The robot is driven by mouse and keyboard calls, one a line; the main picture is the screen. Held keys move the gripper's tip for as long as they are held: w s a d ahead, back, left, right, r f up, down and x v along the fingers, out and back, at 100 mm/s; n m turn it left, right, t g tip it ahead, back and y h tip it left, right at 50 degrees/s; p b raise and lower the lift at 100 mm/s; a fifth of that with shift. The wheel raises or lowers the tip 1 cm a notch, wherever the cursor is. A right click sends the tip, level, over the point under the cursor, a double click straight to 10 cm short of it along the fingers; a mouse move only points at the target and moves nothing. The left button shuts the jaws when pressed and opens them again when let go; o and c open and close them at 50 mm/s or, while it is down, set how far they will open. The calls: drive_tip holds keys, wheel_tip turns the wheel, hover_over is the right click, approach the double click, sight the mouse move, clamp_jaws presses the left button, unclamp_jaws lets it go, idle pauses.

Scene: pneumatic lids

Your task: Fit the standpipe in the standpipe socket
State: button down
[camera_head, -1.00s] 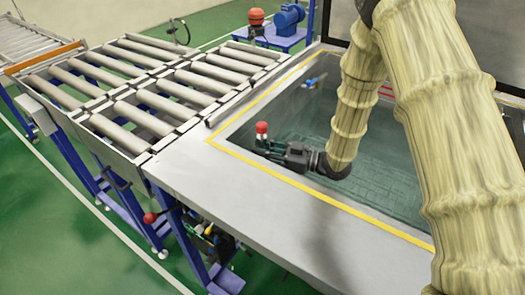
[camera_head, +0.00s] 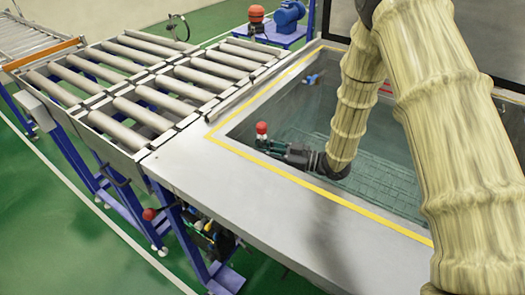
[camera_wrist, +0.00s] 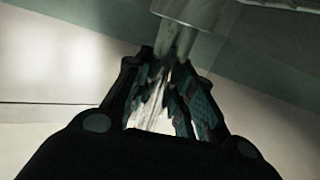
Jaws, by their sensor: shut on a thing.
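My gripper (camera_head: 272,148) is at the left side of the sunken tank, below its rim level. In the wrist view my gripper (camera_wrist: 165,100) is shut on a pale grey upright pipe (camera_wrist: 176,40), which I take as the standpipe. A wider grey part of the pipe crosses the top of that view. In the head view a red knob (camera_head: 262,128) shows just above the fingers; I cannot tell whether it belongs to the pipe. The lower end of the pipe is hidden. The standpipe socket cannot be made out in either view.
The tank rim (camera_head: 250,182) with its yellow line surrounds the arm's end. A gridded surface (camera_head: 385,185) shows low in the tank. A small blue fitting (camera_head: 313,80) sits at the far wall. A roller conveyor (camera_head: 150,85) stands left; a blue pump (camera_head: 290,15) stands behind.

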drive_tip(key=shift+f, duration=0.1)
drive_tip(key=c, duration=1.1)
unclamp_jaws()
drive_tip(key=shift+c, duration=0.2)
drive_tip(key=shift+d, duration=0.1)
drive_tip(key=v, duration=1.1)
drive_tip(key=shift+s+d, duration=0.1)
drive_tip(key=shift+d, duration=0.3)
